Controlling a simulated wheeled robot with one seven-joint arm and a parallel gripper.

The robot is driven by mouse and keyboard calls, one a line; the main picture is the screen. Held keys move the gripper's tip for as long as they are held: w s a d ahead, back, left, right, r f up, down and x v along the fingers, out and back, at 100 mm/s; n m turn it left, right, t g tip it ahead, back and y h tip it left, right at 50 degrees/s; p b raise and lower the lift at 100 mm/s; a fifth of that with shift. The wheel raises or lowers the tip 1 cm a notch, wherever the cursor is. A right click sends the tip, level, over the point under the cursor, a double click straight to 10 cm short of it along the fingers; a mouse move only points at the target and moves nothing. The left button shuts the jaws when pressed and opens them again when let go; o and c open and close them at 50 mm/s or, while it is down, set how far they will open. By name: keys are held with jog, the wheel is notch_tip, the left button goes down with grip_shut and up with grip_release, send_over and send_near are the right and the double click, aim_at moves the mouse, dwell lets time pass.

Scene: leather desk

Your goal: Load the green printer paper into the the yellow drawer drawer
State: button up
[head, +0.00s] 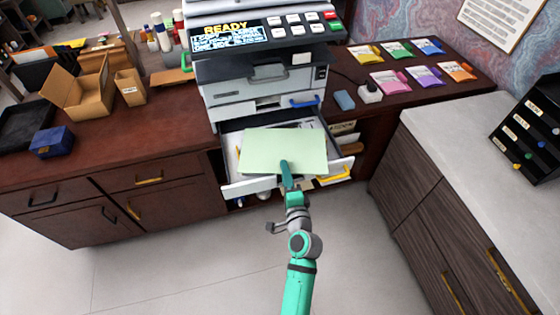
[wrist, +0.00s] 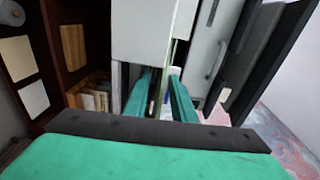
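The green printer paper (head: 284,148) is a flat pale green sheet or thin stack, roughly level over the pulled-out drawer. My gripper (head: 285,168) is at its front edge, shut on it. In the wrist view the paper shows edge-on as a thin green strip between my teal fingers (wrist: 160,95). The drawer with the yellow handle (head: 335,175) is open at the bottom of the printer (head: 262,75). Its white front (head: 250,186) and parts of its inside show around the paper; the paper hides most of the inside. I cannot tell whether the paper touches the drawer.
A closed tray with a blue handle (head: 304,102) sits just above the open drawer. Coloured paper packets (head: 390,82) lie on the desk at right. A cardboard box (head: 82,92) and a blue box (head: 52,140) stand at left. A grey-topped cabinet (head: 460,150) borders the right side.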

jog(key=s+d+f+n+g+h, duration=0.1)
jog(key=s+f+n+h, duration=0.15)
jog(key=s, duration=1.05)
jog(key=s+d+f+n+h, duration=0.1)
jog(key=s+f+n+h, duration=0.2)
jog(key=s, duration=0.9)
jog(key=s+a+r+n, duration=0.1)
jog(key=s+r+n, duration=0.2)
jog(key=s, duration=0.5)
jog(key=s+r+n+y, duration=0.1)
jog(key=s+r+n, duration=0.2)
jog(key=s+n, duration=0.3)
jog(key=s, duration=0.3)
jog(key=shift+a+r, duration=0.35)
jog(key=shift+r, duration=0.05)
jog(key=shift+o, duration=0.6)
jog(key=shift+n, duration=0.25)
